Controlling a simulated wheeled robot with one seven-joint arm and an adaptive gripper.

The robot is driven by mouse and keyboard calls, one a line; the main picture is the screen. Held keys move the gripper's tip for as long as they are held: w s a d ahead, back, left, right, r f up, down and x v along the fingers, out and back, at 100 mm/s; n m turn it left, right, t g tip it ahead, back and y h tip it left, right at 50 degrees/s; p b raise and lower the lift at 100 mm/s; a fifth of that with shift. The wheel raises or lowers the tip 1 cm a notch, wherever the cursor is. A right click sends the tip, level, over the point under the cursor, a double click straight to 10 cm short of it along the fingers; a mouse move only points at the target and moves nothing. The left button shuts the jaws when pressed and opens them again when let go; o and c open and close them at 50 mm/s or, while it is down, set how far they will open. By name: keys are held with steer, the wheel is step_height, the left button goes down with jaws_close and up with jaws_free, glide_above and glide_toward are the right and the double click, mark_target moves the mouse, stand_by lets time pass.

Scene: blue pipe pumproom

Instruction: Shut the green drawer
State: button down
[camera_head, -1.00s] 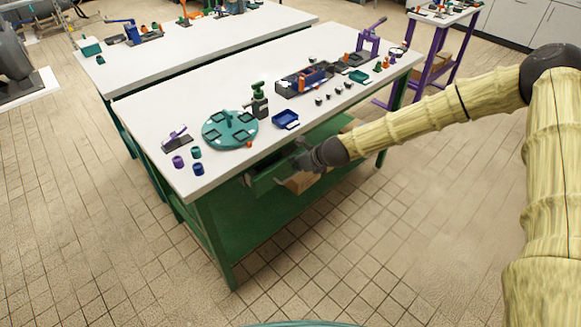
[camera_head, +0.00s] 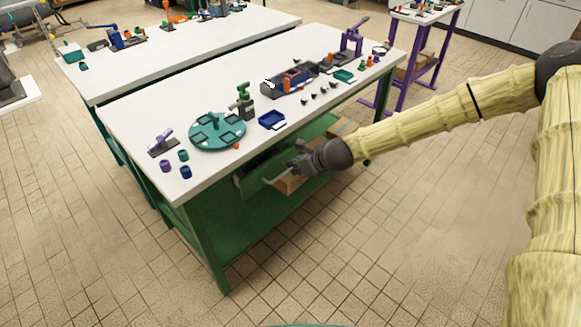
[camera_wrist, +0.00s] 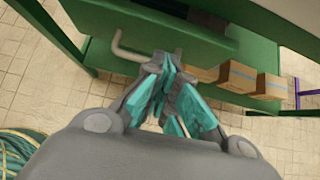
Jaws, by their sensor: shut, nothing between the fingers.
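The green drawer (camera_head: 256,172) hangs under the front edge of the near workbench in the head view. Its front is partly hidden by my gripper, and I cannot tell how far it stands out. In the wrist view the drawer (camera_wrist: 150,30) is a dark green panel at the top, with a bent grey bar handle (camera_wrist: 130,53) on it. My gripper (camera_head: 292,168) is at the handle side of the drawer, below the tabletop. In the wrist view its teal-padded fingers (camera_wrist: 165,70) are closed together and empty, close to the handle; contact is unclear.
The white bench top (camera_head: 180,105) above my gripper carries a teal round fixture (camera_head: 217,131), a blue tray (camera_head: 271,120) and small parts. Cardboard boxes (camera_wrist: 238,76) stand on the green lower shelf. The tiled floor in front is clear.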

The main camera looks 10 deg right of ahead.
steer(key=d+v, duration=0.1)
steer(key=v, duration=0.4)
steer(key=b, duration=0.9)
glide_toward(264, 175)
steer(key=f, duration=0.3)
steer(key=shift+s+d+f, duration=0.25)
steer(key=shift+s+f, duration=0.05)
steer(key=shift+s, duration=0.05)
steer(key=shift+w+a, duration=0.6)
steer(key=shift+w, duration=0.25)
steer(key=shift+w+a, duration=0.6)
steer(key=shift+w, duration=0.25)
steer(key=shift+p, duration=0.3)
